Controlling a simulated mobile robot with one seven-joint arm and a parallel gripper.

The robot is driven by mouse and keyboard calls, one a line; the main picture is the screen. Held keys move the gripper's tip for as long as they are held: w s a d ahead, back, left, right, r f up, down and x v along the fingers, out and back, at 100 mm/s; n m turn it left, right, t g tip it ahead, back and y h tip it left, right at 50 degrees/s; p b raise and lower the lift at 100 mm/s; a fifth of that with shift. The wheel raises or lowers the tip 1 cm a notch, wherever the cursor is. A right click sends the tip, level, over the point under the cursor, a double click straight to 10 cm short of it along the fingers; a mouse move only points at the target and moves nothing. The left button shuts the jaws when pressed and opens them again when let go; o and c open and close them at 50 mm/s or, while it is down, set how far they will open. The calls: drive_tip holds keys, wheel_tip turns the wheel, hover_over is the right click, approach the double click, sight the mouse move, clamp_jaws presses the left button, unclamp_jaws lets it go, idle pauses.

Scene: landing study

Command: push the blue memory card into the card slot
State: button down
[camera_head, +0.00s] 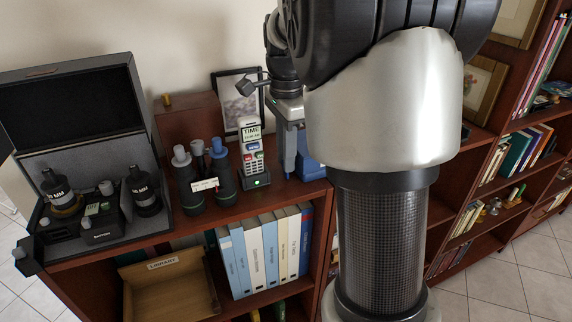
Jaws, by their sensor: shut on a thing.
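My gripper (288,150) points down just above or at the shelf top, right of the phone, and is partly hidden behind my own arm. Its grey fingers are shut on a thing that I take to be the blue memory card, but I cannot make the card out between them. A blue object (310,167) shows on the shelf top just right of the fingers, partly covered by my arm; I cannot tell what it is. I cannot make out the card slot in this view.
A cordless phone (252,150) stands in its dock left of my gripper. Binoculars (222,170) stand left of that, and an open grey case (75,100) holds black items. A picture frame (236,92) leans behind. Books (256,255) fill the shelf below.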

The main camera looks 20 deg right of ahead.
drive_tip(key=shift+r+p, duration=2)
drive_tip(key=shift+r, duration=0.35)
drive_tip(key=c, duration=2.2)
unclamp_jaws()
clamp_jaws()
